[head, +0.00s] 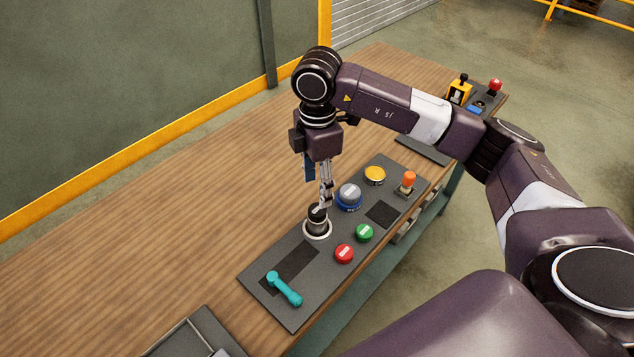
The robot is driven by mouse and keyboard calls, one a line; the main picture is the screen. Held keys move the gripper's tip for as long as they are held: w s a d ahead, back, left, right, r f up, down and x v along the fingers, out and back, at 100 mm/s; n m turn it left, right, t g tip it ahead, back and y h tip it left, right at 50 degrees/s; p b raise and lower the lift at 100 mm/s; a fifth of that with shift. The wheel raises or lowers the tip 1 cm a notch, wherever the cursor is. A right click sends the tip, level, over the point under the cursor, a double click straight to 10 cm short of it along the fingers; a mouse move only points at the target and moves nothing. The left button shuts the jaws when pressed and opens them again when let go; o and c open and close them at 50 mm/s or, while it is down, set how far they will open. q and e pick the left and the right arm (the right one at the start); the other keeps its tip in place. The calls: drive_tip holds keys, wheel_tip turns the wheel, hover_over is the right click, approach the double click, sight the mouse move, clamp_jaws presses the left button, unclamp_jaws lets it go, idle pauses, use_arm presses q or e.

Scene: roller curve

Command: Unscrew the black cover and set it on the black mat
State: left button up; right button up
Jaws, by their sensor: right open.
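The black cover (317,226) is a short dark cylinder standing upright in a white ring on a grey control panel. My right gripper (322,206) points down at its top, with open fingers at or just above it. Contact cannot be made out, and the fingers hide part of the top. Two flat black patches lie on the panel: one (287,262) beside the teal handle, and one (382,213) right of the blue button. I cannot tell which is the black mat. My left gripper is not in view.
The panel (262,272) also carries a teal handle (284,289), red (344,253) and green (364,232) buttons, a blue-ringed button (348,197), a yellow button (375,175) and an orange-topped switch (408,182). A grey tray (196,334) is at lower left. Bare wooden tabletop lies left of the panel.

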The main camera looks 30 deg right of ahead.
sight(317, 209)
wheel_tip(317, 209, down, 6)
drive_tip(key=shift+f+p, duration=0.25)
drive_tip(key=shift+p, duration=0.95)
drive_tip(key=shift+f, duration=0.6)
clamp_jaws()
drive_tip(key=shift+f+n+b, duration=0.1)
drive_tip(key=shift+n+b, duration=0.4)
drive_tip(key=shift+n, duration=0.2)
drive_tip(key=n+b, duration=0.1)
drive_tip(key=n, duration=0.2)
drive_tip(key=shift+n+b, duration=0.3)
drive_tip(key=shift+b, duration=0.05)
drive_tip(key=shift+n+b, duration=0.4)
drive_tip(key=shift+n, duration=0.8)
